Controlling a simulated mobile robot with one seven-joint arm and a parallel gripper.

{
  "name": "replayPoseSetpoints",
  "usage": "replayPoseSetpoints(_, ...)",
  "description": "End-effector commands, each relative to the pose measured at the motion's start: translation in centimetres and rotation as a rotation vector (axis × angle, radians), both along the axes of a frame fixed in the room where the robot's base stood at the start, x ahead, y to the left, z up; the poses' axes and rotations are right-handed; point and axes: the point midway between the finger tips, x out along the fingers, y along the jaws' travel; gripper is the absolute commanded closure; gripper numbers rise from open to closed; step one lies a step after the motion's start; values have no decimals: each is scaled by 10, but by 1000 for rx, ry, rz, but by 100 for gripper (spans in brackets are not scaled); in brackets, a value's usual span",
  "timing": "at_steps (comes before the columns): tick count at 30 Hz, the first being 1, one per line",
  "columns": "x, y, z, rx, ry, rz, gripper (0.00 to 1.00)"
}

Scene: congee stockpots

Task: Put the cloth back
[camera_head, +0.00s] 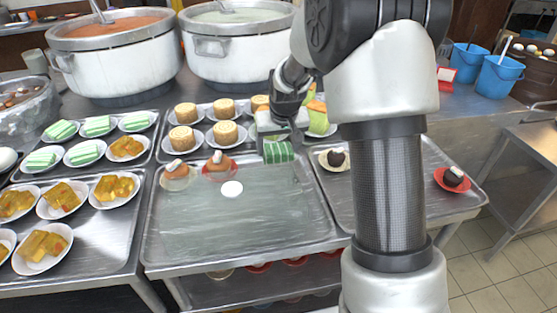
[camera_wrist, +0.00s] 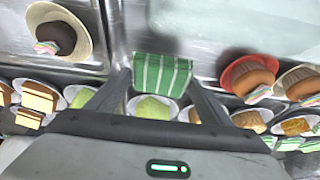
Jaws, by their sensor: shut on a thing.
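A green cloth with white stripes (camera_head: 279,152) shows at the end of my gripper (camera_head: 280,138), above the back right part of the middle metal tray (camera_head: 190,240). In the wrist view the cloth (camera_wrist: 161,74) sits between the two fingertips of my gripper (camera_wrist: 160,82), which is shut on it. The cloth appears small and folded. Its far side and any gap to the surface below cannot be told.
Plated foods crowd the left trays. A dark cake on a red plate (camera_head: 453,178) stands right. Large stockpots (camera_head: 118,65) stand behind.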

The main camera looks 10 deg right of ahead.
Motion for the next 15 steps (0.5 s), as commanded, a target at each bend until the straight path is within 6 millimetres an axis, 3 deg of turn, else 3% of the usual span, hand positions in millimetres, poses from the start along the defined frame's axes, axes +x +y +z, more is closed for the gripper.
replayPoseSetpoints(7, -1, 0, -40, 0, 2, 0, 44)
replayPoseSetpoints(15, 0, 0, -42, 0, 0, 0, 44)
